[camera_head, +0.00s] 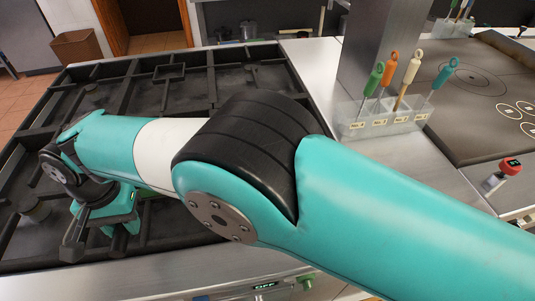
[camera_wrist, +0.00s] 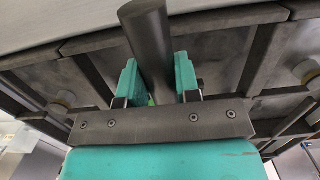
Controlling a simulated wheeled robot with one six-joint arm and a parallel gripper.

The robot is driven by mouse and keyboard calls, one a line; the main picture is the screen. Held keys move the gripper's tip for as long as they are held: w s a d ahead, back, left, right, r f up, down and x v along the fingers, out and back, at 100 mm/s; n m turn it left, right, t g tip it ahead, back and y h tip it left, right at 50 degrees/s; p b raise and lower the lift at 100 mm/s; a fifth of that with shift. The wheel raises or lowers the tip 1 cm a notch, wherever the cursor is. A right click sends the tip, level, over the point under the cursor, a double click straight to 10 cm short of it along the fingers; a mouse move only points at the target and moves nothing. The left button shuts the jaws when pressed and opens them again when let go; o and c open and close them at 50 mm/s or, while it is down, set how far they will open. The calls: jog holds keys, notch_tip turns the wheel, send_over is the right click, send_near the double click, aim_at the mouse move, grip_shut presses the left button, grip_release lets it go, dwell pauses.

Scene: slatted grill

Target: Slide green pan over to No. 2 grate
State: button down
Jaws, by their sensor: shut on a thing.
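My gripper (camera_head: 105,222) is low over the near left part of the grill. In the wrist view its two teal fingers (camera_wrist: 156,78) are shut on a dark grey round handle (camera_wrist: 146,35), one finger on each side. A small bit of bright green shows between the fingers at the handle's lower end. In the head view a thin sliver of green (camera_head: 150,189) shows beneath my arm, perhaps the green pan. The pan's body is otherwise hidden, so I cannot tell which grate it is on. No grate number is readable.
The black slatted grill (camera_head: 185,58) has raised bars and open burner wells. A clear holder (camera_head: 385,122) with several coloured-handled utensils stands on the steel counter to the right, beside a metal post (camera_head: 385,45). A dark hotplate (camera_head: 475,100) lies farther right.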

jog(key=c, duration=0.8)
grip_release()
jog(key=shift+a, duration=0.1)
jog(key=shift+o, duration=0.2)
jog(key=shift+f, duration=0.15)
jog(key=r, duration=0.4)
jog(key=r+b, duration=0.1)
jog(key=r, duration=0.2)
jog(key=shift+w+a, duration=0.1)
jog(key=shift+w, duration=0.25)
notch_tip(320, 180, up, 11)
jog(key=w+p, duration=0.1)
jog(key=p, duration=1)
jog(key=shift+a+f, duration=0.15)
